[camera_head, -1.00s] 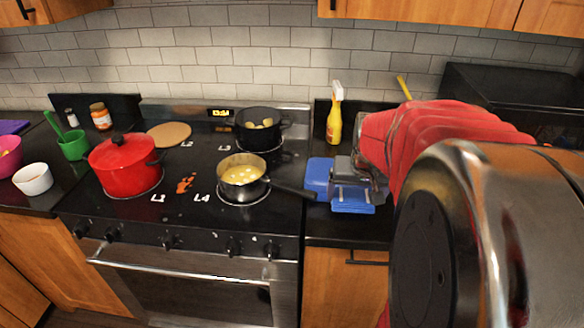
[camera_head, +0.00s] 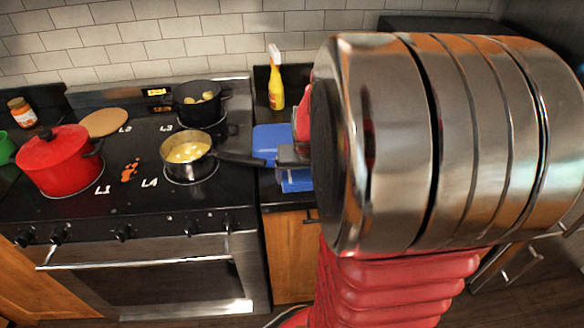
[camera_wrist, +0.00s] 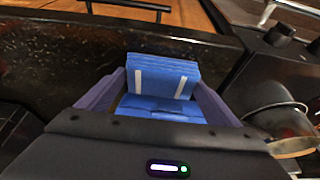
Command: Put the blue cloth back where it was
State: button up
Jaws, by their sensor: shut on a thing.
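The blue cloth (camera_head: 272,138) lies folded on the dark counter just right of the stove, partly hidden by my gripper. In the wrist view the cloth (camera_wrist: 163,75) shows two white stripes and sits between my two fingers. My gripper (camera_head: 290,157) is over the cloth and shut on it. In the wrist view my gripper (camera_wrist: 157,100) has a finger at each side of the cloth. I cannot tell whether the cloth is lifted off the counter. My arm hides much of the right side in the head view.
A saucepan (camera_head: 185,152) has its handle pointing at the cloth. A black pot (camera_head: 199,102), red pot (camera_head: 58,160) and orange-red spill (camera_head: 130,170) are on the stove. A yellow spray bottle (camera_head: 275,85) stands behind the cloth. The counter's front edge is close.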

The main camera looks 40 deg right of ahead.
jog(key=o, duration=0.8)
jog(key=shift+o, duration=0.2)
jog(key=v, duration=1.2)
jog(key=shift+w, duration=0.1)
jog(key=s+a+n+t+y, duration=0.1)
jog(key=s+a+n, duration=0.1)
jog(key=a, duration=1)
jog(key=s+a+r+n+y, duration=0.1)
jog(key=s+a+n, duration=0.2)
jog(key=a, duration=0.9)
jog(key=shift+s+a+r+n+t+y, duration=0.15)
jog(key=shift+s+r+n+t+y, duration=0.2)
jog(key=shift+n, duration=0.55)
